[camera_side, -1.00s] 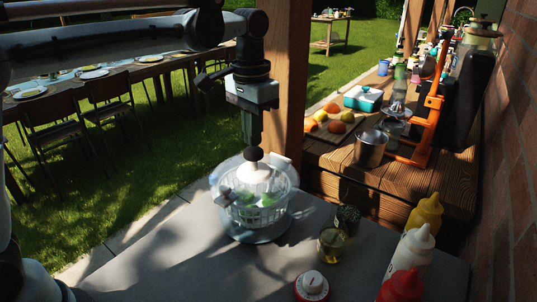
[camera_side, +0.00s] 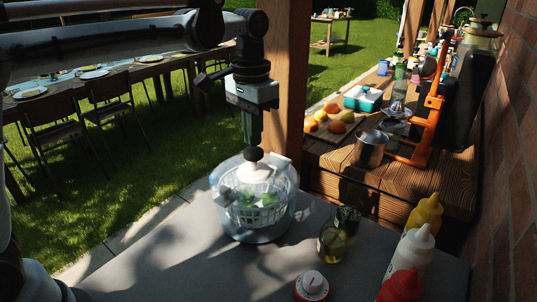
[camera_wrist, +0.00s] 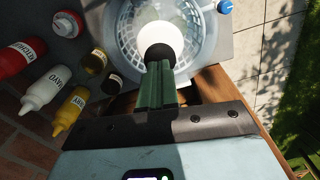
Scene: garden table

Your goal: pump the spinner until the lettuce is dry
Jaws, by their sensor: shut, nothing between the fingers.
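The salad spinner (camera_side: 254,222) is a clear bowl with a pale basket inside, standing on the grey counter. Green lettuce (camera_side: 262,199) shows through its wall. A white dome with a dark pump knob (camera_side: 253,154) is at the top. My gripper (camera_side: 251,140) points down right above the knob, its tips at or very near it. In the wrist view my gripper's green fingers (camera_wrist: 157,84) are together with nothing between them, and the dark knob (camera_wrist: 158,52) is just past their tips. I cannot tell if they press on it.
On the grey counter (camera_side: 170,255) are a white and red timer (camera_side: 311,286), a glass jar (camera_side: 331,244), and red, white and yellow sauce bottles (camera_side: 415,246). A wooden post (camera_side: 285,80) stands behind the spinner. A wooden bench with a metal pot (camera_side: 370,149) is at right.

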